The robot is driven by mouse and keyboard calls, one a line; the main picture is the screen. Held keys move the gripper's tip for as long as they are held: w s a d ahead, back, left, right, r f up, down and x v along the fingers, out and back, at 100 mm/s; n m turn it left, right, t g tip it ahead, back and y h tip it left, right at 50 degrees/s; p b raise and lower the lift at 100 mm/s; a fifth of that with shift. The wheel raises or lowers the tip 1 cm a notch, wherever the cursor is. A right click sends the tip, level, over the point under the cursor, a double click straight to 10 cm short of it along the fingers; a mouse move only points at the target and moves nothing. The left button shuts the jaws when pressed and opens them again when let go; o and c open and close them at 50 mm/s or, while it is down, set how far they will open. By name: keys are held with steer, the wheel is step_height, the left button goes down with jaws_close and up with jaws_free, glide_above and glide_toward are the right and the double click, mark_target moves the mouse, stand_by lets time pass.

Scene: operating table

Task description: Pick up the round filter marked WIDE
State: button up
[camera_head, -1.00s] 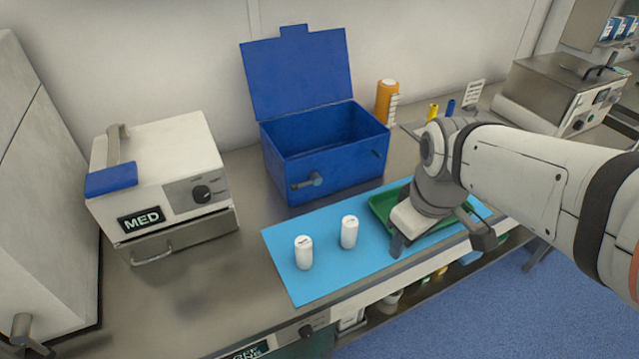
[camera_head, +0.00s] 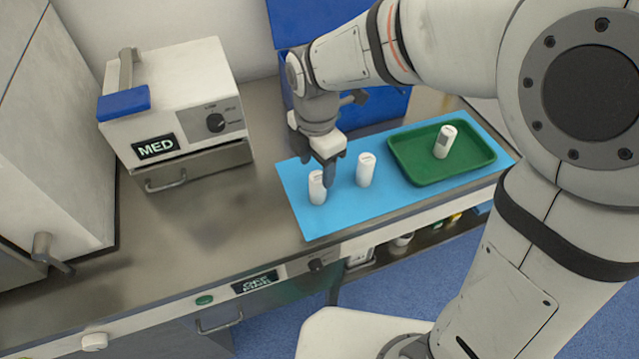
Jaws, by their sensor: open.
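Two white round canisters stand upright on the blue mat (camera_head: 350,212): a left one (camera_head: 317,190) and a middle one (camera_head: 366,171). A third white canister (camera_head: 444,144), with a grey patch on its side, stands in the green tray (camera_head: 487,157). The small marks on the canisters are too small to read, so I cannot tell which one says WIDE. My gripper (camera_head: 326,177) is open and points down at the left canister, with one finger showing between the left and middle canisters. I cannot tell whether it touches the left one.
A blue box with its lid up (camera_head: 375,110) stands behind the mat, partly hidden by my arm. A white device labelled MED (camera_head: 185,95) stands on the left. The steel counter (camera_head: 215,215) in front of it is clear.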

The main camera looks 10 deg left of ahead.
mark_target(318, 176)
step_height(318, 176, down, 4)
steer(key=shift+s+d+f, duration=0.15)
steer(key=shift+c, duration=0.4)
steer(key=c, duration=1)
